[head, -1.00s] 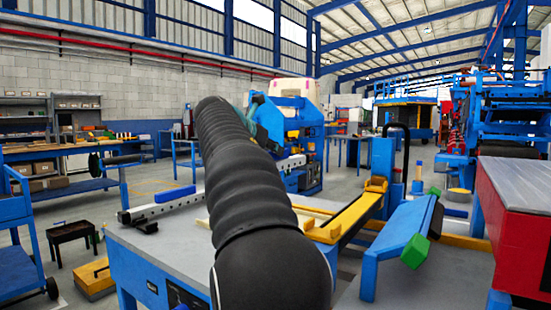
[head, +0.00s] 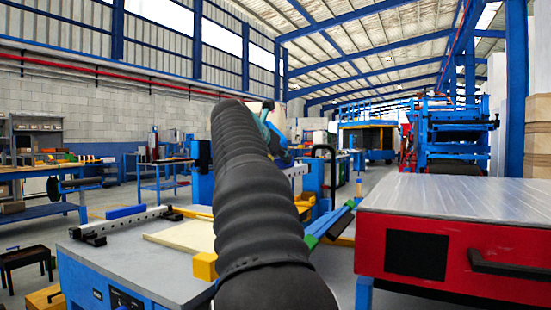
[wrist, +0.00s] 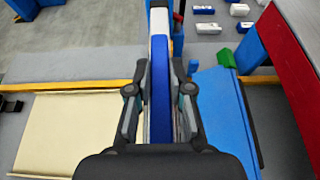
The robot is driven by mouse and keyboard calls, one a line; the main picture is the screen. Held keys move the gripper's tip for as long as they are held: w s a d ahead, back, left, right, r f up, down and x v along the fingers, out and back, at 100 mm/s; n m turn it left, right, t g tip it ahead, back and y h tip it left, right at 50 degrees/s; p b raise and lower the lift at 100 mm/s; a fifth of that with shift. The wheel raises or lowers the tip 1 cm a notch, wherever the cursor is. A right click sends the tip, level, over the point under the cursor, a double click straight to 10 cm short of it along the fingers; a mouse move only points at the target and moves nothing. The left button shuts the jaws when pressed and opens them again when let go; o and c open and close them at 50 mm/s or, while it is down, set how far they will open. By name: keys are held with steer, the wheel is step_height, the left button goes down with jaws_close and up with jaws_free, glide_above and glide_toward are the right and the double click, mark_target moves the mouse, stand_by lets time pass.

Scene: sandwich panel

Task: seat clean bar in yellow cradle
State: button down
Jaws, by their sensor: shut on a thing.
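My gripper (wrist: 160,92) is shut on a long bar (wrist: 160,70) with a blue top and pale sides, which points straight ahead between the fingers in the wrist view. In the head view my dark arm hides the gripper; a pale bar end with dark spots (head: 298,172) shows just past it, probably the held bar. A yellow strip (wrist: 80,86) crosses beyond the fingers in the wrist view, seemingly below the bar and apart from it. A yellow block (head: 205,266) sits at the bench edge beside my arm. I cannot tell which yellow part is the cradle.
A grey-topped bench (head: 110,255) at left carries a cream panel (head: 190,236) and a pale spotted rail (head: 130,222) with a blue block (head: 126,211). A red cabinet (head: 455,240) stands close at right. A blue sloped plate (wrist: 222,115) lies right of the gripper.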

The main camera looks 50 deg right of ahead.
step_height(320, 180, down, 2)
steer(key=shift+f+b, duration=0.1)
steer(key=shift+b, duration=0.45)
step_height(320, 180, down, 5)
steer(key=b, duration=0.6)
steer(key=shift+r, duration=0.2)
steer(key=shift+f, duration=0.75)
steer(key=shift+f, duration=0.4)
stand_by(0.5)
steer(key=c, duration=1)
jaws_free()
steer(key=shift+o, duration=0.2)
steer(key=v, duration=1.2)
steer(key=shift+f, duration=0.1)
